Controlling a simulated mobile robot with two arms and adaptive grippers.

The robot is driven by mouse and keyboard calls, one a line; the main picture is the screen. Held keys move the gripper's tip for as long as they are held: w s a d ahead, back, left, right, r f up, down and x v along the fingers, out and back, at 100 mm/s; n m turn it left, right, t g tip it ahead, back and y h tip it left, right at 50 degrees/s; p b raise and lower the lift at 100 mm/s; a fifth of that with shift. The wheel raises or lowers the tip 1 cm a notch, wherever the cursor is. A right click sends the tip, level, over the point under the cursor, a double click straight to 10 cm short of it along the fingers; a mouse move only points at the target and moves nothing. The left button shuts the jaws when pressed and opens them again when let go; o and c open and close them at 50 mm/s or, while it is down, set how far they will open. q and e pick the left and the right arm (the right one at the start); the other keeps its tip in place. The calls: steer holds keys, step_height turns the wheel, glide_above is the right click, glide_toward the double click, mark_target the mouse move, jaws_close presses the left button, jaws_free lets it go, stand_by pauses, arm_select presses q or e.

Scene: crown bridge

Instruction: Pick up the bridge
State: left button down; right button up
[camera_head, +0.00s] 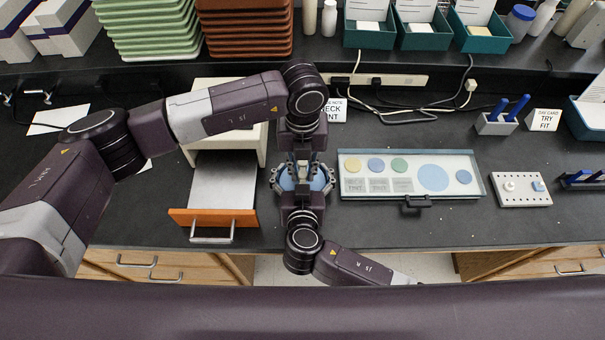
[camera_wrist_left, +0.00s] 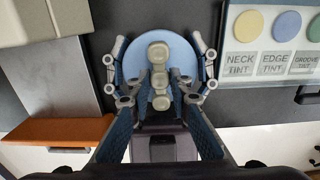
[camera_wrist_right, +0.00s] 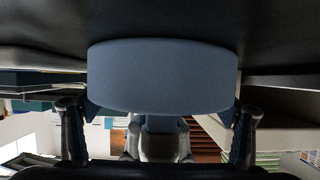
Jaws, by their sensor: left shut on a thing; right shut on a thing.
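The bridge (camera_wrist_left: 158,78), a short row of cream tooth crowns, shows in the left wrist view in front of a round light-blue block (camera_wrist_left: 187,50). My left gripper (camera_wrist_left: 160,88) is shut on the bridge, one fingertip on each side of it. My right gripper (camera_wrist_right: 158,115) is shut on the blue block (camera_wrist_right: 160,75), its fingers around the block's two sides. In the head view the two grippers meet nose to nose, my left gripper (camera_head: 300,165) behind and my right gripper (camera_head: 303,190) in front. Whether the bridge touches the block is unclear.
An open drawer with an orange front (camera_head: 213,217) stands just left of the grippers. A shade tray (camera_head: 410,175) with coloured discs lies right of them, then a white pegged block (camera_head: 521,190). Cables and a power strip (camera_head: 380,80) lie behind. The counter's front right is clear.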

mark_target(303, 175)
arm_select(q)
steer(key=shift+r, duration=0.1)
step_height(303, 175, up, 10)
stand_by(0.5)
arm_select(e)
steer(key=o, duration=1.6)
steer(key=v, duration=1.2)
arm_select(q)
steer(key=shift+s, duration=0.1)
arm_select(e)
steer(key=shift+s, duration=0.15)
